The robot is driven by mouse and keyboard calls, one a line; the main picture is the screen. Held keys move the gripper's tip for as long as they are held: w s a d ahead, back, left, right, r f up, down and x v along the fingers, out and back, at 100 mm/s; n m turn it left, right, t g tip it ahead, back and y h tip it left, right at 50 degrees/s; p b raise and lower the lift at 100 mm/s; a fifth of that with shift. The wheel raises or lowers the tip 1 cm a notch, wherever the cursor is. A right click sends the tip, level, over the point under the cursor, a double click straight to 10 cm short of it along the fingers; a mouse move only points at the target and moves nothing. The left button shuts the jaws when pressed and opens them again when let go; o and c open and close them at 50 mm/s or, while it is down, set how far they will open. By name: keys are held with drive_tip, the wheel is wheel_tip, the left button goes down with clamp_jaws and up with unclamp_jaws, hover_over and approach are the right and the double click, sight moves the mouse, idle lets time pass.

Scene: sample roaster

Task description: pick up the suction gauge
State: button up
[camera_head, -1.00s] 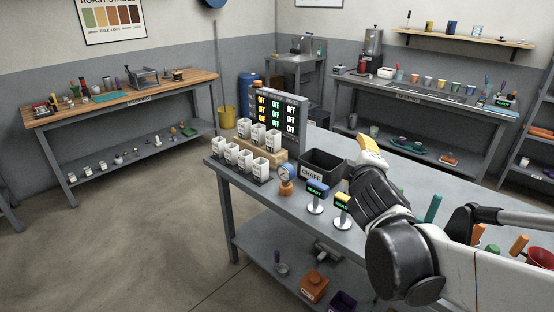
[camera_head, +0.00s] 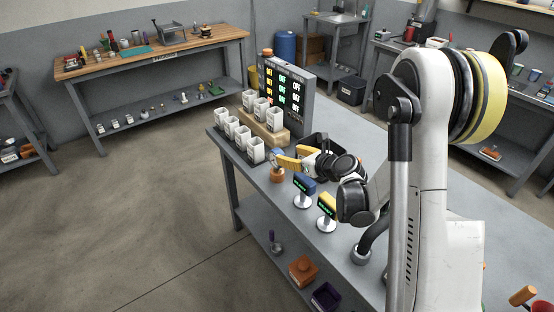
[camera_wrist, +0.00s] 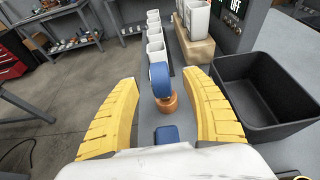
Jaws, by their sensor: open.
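The suction gauge (camera_wrist: 160,80) has a blue round body on an orange-brown base and stands upright on the grey table. In the wrist view it sits between the two yellow fingers of my gripper (camera_wrist: 161,98), which are spread apart with gaps on both sides. In the head view the gauge (camera_head: 277,172) shows beside the fingertips of my gripper (camera_head: 288,162), which come at it from the right. The fingers partly cover the gauge there, so contact cannot be told from that view.
A black bin (camera_wrist: 262,100) stands close to the right finger. White cups (camera_head: 240,137) stand in rows behind the gauge, before a display board (camera_head: 285,90). The floor at left is clear.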

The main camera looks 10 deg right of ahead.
sight(279, 152)
drive_tip(key=b+x, duration=0.2)
drive_tip(key=x, duration=0.6)
drive_tip(key=shift+f+b, duration=0.2)
drive_tip(key=shift+b, duration=0.1)
drive_tip(key=shift+s+r, duration=0.1)
drive_tip(key=shift+s, duration=0.05)
drive_tip(key=shift+c, duration=0.5)
clamp_jaws()
